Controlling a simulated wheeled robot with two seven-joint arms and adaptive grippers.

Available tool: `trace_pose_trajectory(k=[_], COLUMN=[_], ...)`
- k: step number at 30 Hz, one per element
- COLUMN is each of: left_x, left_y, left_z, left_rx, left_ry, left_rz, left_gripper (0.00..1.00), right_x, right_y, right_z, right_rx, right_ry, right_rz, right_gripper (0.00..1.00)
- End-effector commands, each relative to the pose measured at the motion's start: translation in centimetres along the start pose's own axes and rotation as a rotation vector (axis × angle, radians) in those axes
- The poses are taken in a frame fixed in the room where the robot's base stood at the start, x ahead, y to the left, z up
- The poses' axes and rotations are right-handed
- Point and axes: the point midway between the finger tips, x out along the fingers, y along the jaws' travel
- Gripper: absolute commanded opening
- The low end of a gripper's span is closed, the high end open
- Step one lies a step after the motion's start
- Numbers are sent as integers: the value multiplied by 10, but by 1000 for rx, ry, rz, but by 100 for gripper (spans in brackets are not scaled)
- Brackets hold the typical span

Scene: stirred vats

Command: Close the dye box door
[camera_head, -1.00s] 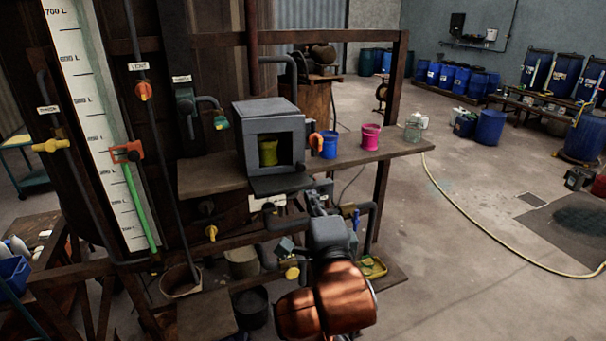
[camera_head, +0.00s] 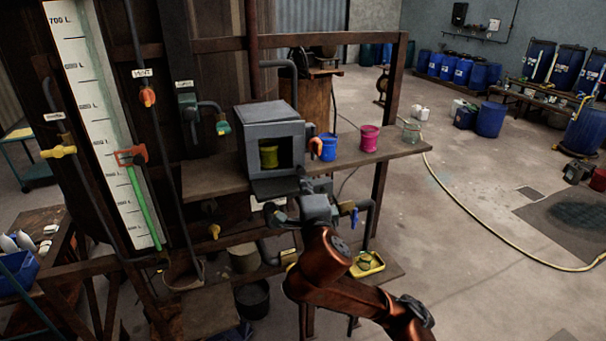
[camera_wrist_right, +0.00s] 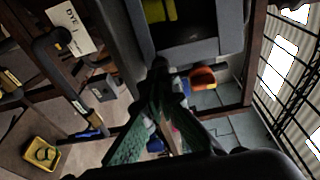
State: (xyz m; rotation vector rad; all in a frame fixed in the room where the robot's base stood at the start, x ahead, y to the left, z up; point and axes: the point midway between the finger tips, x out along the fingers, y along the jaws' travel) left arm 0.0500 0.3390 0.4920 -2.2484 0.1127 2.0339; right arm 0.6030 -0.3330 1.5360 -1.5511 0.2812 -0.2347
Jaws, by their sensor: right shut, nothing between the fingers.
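The grey dye box (camera_head: 270,115) stands on the wooden shelf with its front opening facing me. A yellow-green pot (camera_head: 268,157) is inside it. The dark door (camera_head: 274,188) is open, folded down at the lower front edge of the opening. My right gripper (camera_head: 302,176) is shut and empty at the right end of the door, by the box's lower right corner; I cannot tell whether it touches. In the right wrist view its green fingers (camera_wrist_right: 158,75) meet just below the grey box frame (camera_wrist_right: 205,48). My left gripper is not in view.
An orange-handled part (camera_head: 316,145), a blue pot (camera_head: 329,147), a pink pot (camera_head: 369,138) and a glass jar (camera_head: 411,132) stand right of the box on the shelf (camera_head: 398,150). Pipes and a blue-handled valve (camera_head: 355,217) lie below. Open floor is at the right.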

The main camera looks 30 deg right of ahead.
Motion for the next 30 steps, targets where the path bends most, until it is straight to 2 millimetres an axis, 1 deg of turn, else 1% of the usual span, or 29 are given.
trace_pose_trajectory(k=[1,3,7,11,21,26,30], left_x=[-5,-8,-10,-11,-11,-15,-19], left_y=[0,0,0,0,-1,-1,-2], left_z=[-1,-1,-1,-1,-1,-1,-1], left_rx=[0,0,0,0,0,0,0], left_ry=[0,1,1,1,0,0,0], left_rz=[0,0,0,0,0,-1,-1], left_gripper=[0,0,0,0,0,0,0], right_x=[8,16,25,28,28,33,39], right_y=[-2,-2,-1,0,0,0,0], right_z=[-2,-1,0,0,0,3,-1], right_rx=[-4,-2,-1,1,1,2,3], right_ry=[4,3,1,0,-9,-80,-158], right_rz=[2,1,0,0,3,18,14], right_gripper=[0,0,0,0,0,0,0])
